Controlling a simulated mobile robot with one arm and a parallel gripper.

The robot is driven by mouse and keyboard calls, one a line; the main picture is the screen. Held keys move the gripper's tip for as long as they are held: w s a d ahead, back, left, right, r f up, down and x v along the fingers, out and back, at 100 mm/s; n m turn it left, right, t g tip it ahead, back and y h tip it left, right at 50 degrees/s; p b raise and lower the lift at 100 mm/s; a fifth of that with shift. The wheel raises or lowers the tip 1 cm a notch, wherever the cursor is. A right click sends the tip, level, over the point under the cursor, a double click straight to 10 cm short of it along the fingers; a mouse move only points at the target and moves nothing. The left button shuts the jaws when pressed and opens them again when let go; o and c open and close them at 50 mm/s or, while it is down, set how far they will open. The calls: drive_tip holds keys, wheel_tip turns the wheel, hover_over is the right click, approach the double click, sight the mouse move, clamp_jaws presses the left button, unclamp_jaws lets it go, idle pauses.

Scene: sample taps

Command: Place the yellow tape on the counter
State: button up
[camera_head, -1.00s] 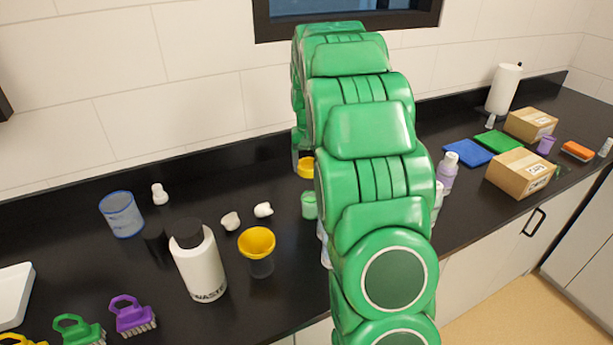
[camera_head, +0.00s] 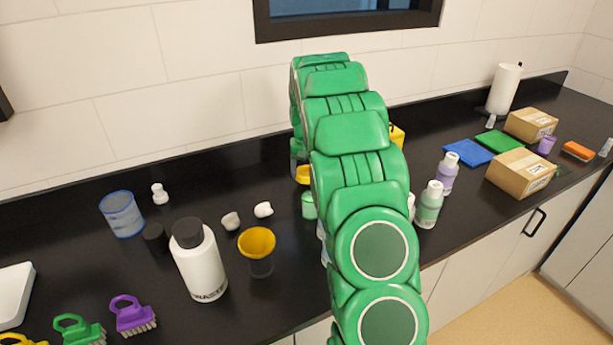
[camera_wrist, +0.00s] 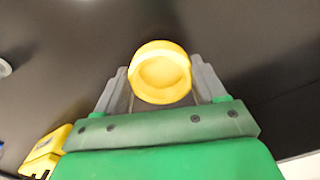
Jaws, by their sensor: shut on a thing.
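The yellow tape (camera_wrist: 160,72) is a round yellow ring, shown between the two grey fingers of my gripper (camera_wrist: 158,66) in the wrist view. My gripper is shut on it. The dark counter (camera_wrist: 250,45) fills the background there; I cannot tell whether the tape touches it. In the head view, a small yellow part, likely the tape (camera_head: 303,174), shows at the left edge of my green arm, over the black counter (camera_head: 110,258). My arm hides most of the gripper in that view.
A green-capped container (camera_head: 308,205) stands close by the tape. A yellow-topped cup (camera_head: 257,243), white bottle (camera_head: 200,262) and brushes (camera_head: 133,315) are at left. A yellow object (camera_head: 397,136) shows behind my arm. Bottles (camera_head: 429,205) and boxes (camera_head: 520,172) are at right.

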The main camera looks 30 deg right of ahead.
drive_tip(key=shift+f, duration=1.1)
drive_tip(key=shift+f, duration=0.1)
drive_tip(key=o, duration=1)
wheel_tip(320, 180, up, 12)
drive_tip(key=s+a+r+n, duration=0.1)
drive_tip(key=s+a+r, duration=0.5)
drive_tip(key=s, duration=0.4)
drive_tip(key=s+a+n, duration=0.1)
drive_tip(key=s+a, duration=0.4)
drive_tip(key=s, duration=0.8)
drive_tip(key=s+a+f+n+g, duration=0.1)
drive_tip(key=s+a, duration=0.4)
drive_tip(key=s, duration=0.8)
drive_tip(key=s+a+f+n, duration=0.1)
drive_tip(key=s+a, duration=0.4)
drive_tip(key=s, duration=0.8)
drive_tip(key=shift+s+a+n+g, duration=0.3)
drive_tip(key=shift+s+g, duration=0.05)
drive_tip(key=shift+g, duration=0.05)
